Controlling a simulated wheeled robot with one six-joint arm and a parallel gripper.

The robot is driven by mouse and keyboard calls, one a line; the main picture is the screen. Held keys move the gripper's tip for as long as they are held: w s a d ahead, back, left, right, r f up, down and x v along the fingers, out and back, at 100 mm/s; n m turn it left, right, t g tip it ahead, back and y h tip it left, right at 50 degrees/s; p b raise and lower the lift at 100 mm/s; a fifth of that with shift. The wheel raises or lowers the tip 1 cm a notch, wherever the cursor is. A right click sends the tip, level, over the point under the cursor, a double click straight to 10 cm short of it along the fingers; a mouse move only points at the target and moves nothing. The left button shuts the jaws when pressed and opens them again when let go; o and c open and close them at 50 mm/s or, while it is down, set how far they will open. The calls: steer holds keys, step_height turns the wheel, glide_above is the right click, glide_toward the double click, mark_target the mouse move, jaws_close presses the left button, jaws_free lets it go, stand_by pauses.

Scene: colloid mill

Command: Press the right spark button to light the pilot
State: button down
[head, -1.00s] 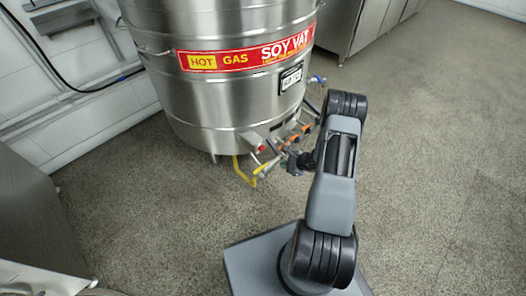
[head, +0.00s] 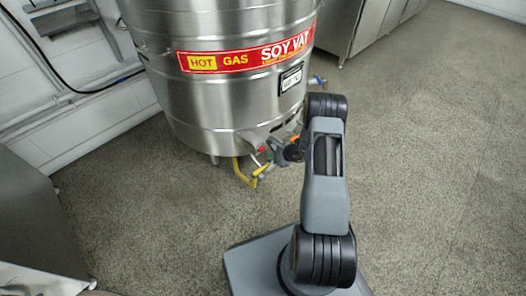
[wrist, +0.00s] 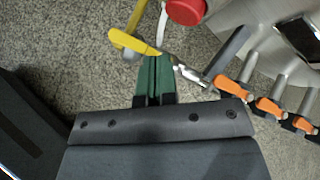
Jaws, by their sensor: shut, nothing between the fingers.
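The steel soy vat (head: 225,105) stands ahead in the head view, with burner fittings low on its front. A round red button or knob (head: 262,150) sits on a steel box there. A round red piece also shows at the top of the wrist view (wrist: 185,10). I cannot tell a right spark button from other controls. My gripper (wrist: 156,65) is shut and empty, its green fingers below the yellow handle (wrist: 135,43) and left of the orange handles. It looks apart from the red piece. In the head view my arm hides much of the gripper and fittings.
Several orange valve handles (wrist: 232,88) on steel pipes lie right of my fingers. A yellow pipe (head: 240,171) bends near the floor below the vat. A blue handle (head: 318,80) sits farther right. Steel cabinets (head: 365,25) stand behind. The floor at right is clear.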

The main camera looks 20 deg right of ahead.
steer(key=shift+w+a, duration=0.35)
steer(key=shift+w, duration=0.4)
steer(key=shift+w+a+b, duration=0.1)
steer(key=shift+w+b, duration=0.05)
steer(key=shift+b, duration=0.2)
stand_by(1.4)
steer(key=shift+w+a, duration=0.1)
steer(key=shift+w, duration=0.15)
steer(key=shift+w+a+b, duration=0.15)
steer(key=shift+w+b, duration=0.2)
steer(key=shift+w, duration=0.05)
stand_by(0.8)
steer(key=shift+s, duration=0.15)
steer(key=shift+s+d, duration=0.35)
steer(key=shift+s, duration=0.3)
steer(key=shift+s+d, duration=0.35)
steer(key=shift+s, duration=0.4)
steer(key=shift+s+d, duration=0.35)
steer(key=shift+s, duration=0.45)
steer(key=shift+s+d, duration=0.35)
steer(key=shift+s, duration=0.4)
